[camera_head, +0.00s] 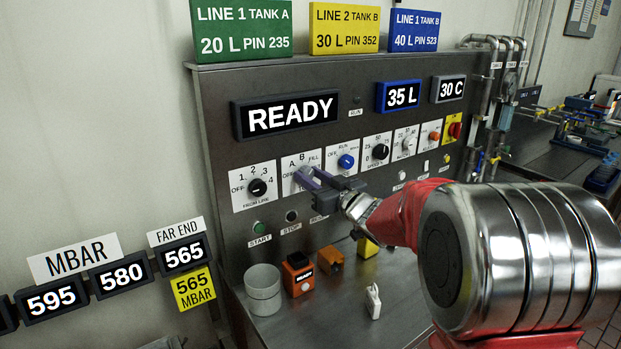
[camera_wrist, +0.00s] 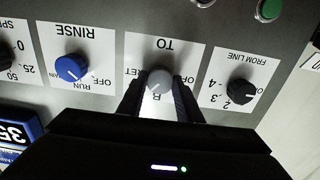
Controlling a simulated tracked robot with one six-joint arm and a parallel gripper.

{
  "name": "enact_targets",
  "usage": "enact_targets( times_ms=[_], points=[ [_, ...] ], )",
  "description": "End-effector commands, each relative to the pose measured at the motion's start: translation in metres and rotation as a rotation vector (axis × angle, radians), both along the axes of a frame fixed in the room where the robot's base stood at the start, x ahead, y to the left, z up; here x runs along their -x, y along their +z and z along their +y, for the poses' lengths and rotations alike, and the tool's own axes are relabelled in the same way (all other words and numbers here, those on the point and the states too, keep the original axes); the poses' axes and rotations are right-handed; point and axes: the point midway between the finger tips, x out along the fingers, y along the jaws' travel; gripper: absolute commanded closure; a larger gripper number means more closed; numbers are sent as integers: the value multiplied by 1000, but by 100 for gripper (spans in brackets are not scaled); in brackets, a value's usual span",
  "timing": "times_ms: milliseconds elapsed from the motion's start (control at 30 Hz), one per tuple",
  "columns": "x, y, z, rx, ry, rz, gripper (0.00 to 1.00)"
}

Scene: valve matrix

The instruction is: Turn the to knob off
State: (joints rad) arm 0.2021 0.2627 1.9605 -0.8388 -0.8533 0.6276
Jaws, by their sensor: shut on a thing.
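The TO knob (camera_wrist: 159,80) is a round grey knob on a white plate marked TO, which appears upside down in the wrist view. In the head view its plate (camera_head: 290,160) shows OFF, A, B and FILL, and the knob is mostly hidden by my fingers. My gripper (camera_head: 312,180) reaches in from the right. In the wrist view its two dark fingers (camera_wrist: 159,92) lie on either side of the grey knob, shut on it. The knob's pointer direction is not clear.
The black FROM LINE knob (camera_head: 257,187) and the blue RINSE knob (camera_head: 346,161) flank it closely. START (camera_head: 259,227) and STOP (camera_head: 291,215) buttons sit below. The display (camera_head: 288,115) reads READY. A grey cup (camera_head: 263,290) and an orange box (camera_head: 298,273) stand on the shelf.

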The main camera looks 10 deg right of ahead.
Motion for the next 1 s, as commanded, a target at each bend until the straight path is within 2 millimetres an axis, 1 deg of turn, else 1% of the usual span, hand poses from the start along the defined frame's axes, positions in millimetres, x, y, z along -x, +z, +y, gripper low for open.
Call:
enact_targets(
  times_ms=[33, 1000],
  points=[
    [0, -3, -1, 39, -2, -10, 90],
    [1, -5, 1, 892, 3, -361, 90]
  ],
)
